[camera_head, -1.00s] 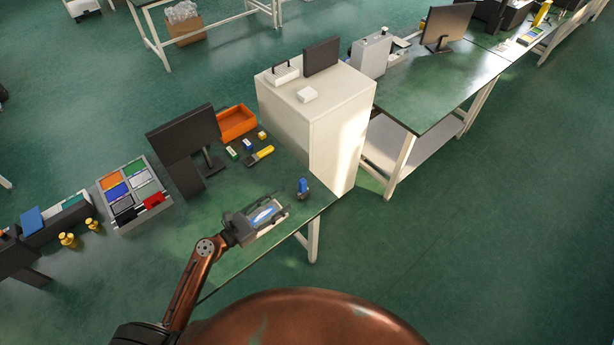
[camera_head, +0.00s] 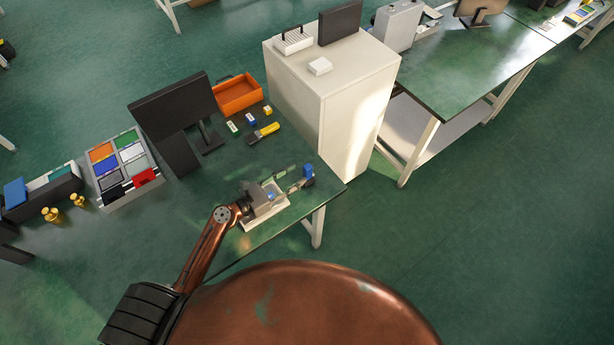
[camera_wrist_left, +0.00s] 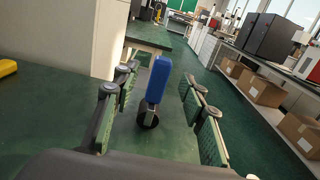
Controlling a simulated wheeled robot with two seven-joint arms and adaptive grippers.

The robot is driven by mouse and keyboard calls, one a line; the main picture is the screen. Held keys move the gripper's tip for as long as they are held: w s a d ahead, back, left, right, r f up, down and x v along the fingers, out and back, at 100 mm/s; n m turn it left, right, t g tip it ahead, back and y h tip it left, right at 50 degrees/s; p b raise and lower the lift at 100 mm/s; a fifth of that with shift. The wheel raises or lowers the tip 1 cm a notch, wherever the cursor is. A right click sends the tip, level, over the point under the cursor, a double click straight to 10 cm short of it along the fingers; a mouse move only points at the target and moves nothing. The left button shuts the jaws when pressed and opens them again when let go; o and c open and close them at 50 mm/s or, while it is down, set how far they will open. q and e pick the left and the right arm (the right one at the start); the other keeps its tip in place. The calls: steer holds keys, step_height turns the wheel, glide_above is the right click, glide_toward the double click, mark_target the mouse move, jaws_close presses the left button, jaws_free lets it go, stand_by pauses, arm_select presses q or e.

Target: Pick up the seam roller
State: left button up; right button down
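The seam roller, with a blue handle (camera_head: 308,171) and a dark wheel, stands upright near the table's front right corner. In the left wrist view the blue handle (camera_wrist_left: 158,78) rises above the black wheel (camera_wrist_left: 148,119). My left gripper (camera_head: 293,181) is low over the table, pointing at the roller. The left wrist view shows its green-padded fingers (camera_wrist_left: 160,98) spread wide, with the roller between them in the picture and a gap on each side. I cannot tell how far the roller is between the fingertips. My right gripper is not in view.
A pale tray (camera_head: 250,225) lies beneath my left gripper. A white cabinet (camera_head: 345,120) stands just beyond the roller. A yellow-handled tool (camera_head: 265,132), an orange bin (camera_head: 237,95) and a black monitor (camera_head: 172,107) are farther back. The table's front edge is close to the roller.

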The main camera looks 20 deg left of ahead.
mark_target(304, 171)
arm_select(q)
steer(key=x, duration=0.6)
steer(key=shift+s, duration=0.1)
steer(key=shift+c, duration=0.4)
steer(key=shift+r, duration=0.1)
jaws_close()
